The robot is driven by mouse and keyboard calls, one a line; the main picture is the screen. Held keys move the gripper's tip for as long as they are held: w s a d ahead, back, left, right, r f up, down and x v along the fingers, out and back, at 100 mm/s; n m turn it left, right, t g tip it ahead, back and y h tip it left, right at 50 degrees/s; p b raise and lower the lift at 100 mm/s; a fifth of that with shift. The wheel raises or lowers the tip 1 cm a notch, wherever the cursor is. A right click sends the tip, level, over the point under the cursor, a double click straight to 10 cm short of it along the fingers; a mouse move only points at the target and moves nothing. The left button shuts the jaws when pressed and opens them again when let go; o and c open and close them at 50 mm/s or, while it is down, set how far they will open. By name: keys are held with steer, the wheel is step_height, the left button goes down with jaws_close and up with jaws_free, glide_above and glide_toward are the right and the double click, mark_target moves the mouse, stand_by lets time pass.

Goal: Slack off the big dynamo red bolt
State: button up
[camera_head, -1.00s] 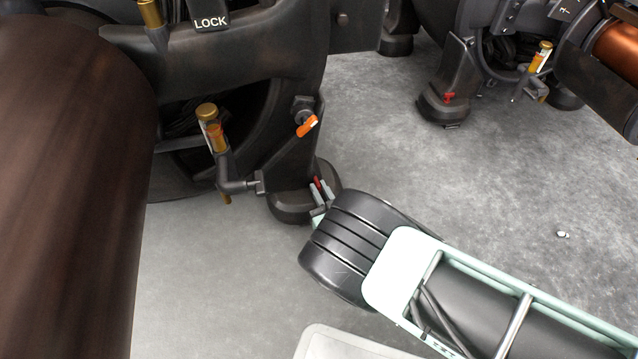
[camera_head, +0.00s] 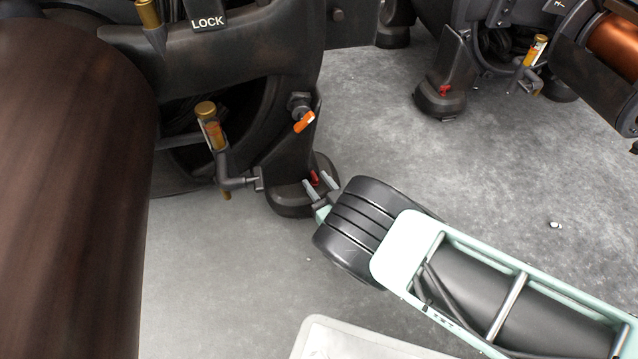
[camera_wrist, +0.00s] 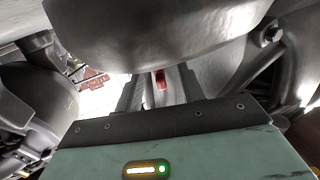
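The big dynamo (camera_head: 285,75) stands at the left on a dark foot (camera_head: 287,205). Its red bolt (camera_head: 314,177) sits on that foot, at the base of the upright. My gripper (camera_head: 319,183) is at the foot with its two grey fingers spread. The red bolt shows between or just beyond the fingertips; contact is not visible. In the wrist view the red bolt (camera_wrist: 161,80) appears in the gap between the open fingers, and a large dark body covers the upper part.
An orange-tabbed fitting (camera_head: 303,122) is on the upright above the bolt. A brass-capped fitting (camera_head: 211,130) stands left of it. A second dynamo foot with another red bolt (camera_head: 444,91) is at the back right. Grey floor (camera_head: 470,170) lies open between them.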

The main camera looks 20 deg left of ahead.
steer(key=p+v, duration=0.9)
steer(key=v, duration=0.8)
steer(key=shift+d, duration=0.2)
steer(key=shift+c, duration=0.6)
